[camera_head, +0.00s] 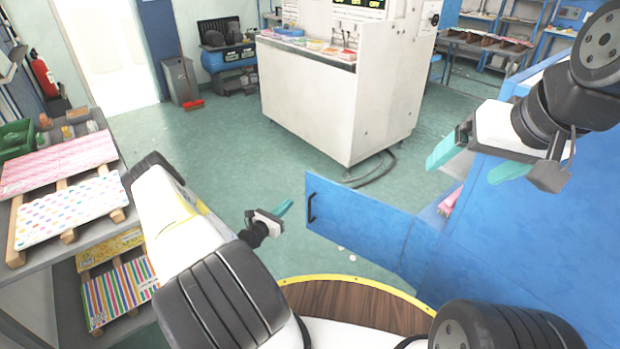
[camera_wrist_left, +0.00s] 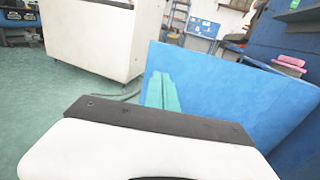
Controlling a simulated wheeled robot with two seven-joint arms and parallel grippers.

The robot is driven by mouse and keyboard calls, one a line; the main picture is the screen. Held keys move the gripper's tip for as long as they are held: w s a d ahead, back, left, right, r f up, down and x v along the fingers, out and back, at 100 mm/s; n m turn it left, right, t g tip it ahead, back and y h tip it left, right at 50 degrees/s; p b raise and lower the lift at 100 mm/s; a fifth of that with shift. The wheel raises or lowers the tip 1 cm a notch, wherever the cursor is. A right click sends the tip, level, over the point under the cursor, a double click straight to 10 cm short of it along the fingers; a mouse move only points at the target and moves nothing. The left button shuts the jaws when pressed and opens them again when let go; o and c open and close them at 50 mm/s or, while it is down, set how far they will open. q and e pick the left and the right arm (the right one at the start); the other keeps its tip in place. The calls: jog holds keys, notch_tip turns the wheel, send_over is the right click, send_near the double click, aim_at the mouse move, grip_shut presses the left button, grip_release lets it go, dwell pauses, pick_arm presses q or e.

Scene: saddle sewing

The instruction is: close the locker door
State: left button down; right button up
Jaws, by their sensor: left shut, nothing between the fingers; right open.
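The blue locker door (camera_head: 358,222) stands open in the head view, swung out to the left from the blue locker (camera_head: 530,235), with a dark handle (camera_head: 311,207) near its free edge. The door also fills the right of the left wrist view (camera_wrist_left: 225,100). My left gripper (camera_head: 285,208) is shut and empty, with teal fingertips, just left of the door's free edge. In the left wrist view its fingertips (camera_wrist_left: 161,92) overlap the door's left edge; I cannot tell whether they touch it. My right gripper (camera_head: 478,162) is open and empty above the locker's front.
A pink item (camera_head: 450,200) lies inside the locker opening. A white machine cabinet (camera_head: 310,95) stands behind the door. Shelves with patterned sheets (camera_head: 70,208) are at the left. Green floor (camera_head: 225,150) is clear between the shelves and the cabinet.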

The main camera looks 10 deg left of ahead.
aim_at(312, 181)
pick_arm(q)
jog(key=x, duration=1.3)
jog(key=shift+w+d, duration=0.15)
jog(key=shift+d, duration=0.05)
jog(key=shift+w, duration=0.15)
